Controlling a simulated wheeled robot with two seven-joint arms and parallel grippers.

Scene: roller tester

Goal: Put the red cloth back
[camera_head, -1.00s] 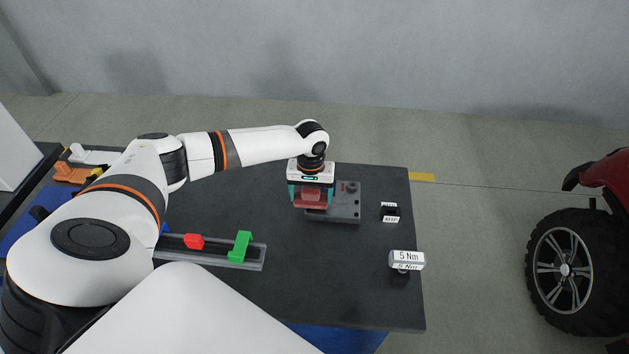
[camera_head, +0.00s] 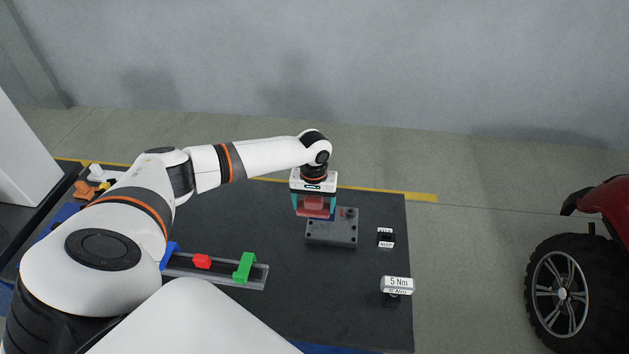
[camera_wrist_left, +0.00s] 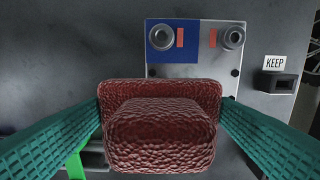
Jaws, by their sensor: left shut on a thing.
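The red cloth (camera_head: 313,204) is a folded, textured dark red pad. My left gripper (camera_head: 314,209) is shut on it with teal fingers at both sides. In the left wrist view, the cloth (camera_wrist_left: 160,135) fills the space between the fingers and appears as a wider layer with a thicker block in front. The gripper holds it above the far-left part of a grey plate (camera_head: 332,230) on the dark bench (camera_head: 360,320). A gap between cloth and plate is hard to judge. My right gripper is not in view.
A block labelled KEEP (camera_wrist_left: 276,82) and a 5 Nm block (camera_head: 397,285) stand right of the plate. A rail (camera_head: 215,278) holds a red piece (camera_head: 202,261) and a green piece (camera_head: 245,266). The plate has a blue patch (camera_wrist_left: 160,63) and two round fittings. A wheel (camera_head: 562,293) stands at right.

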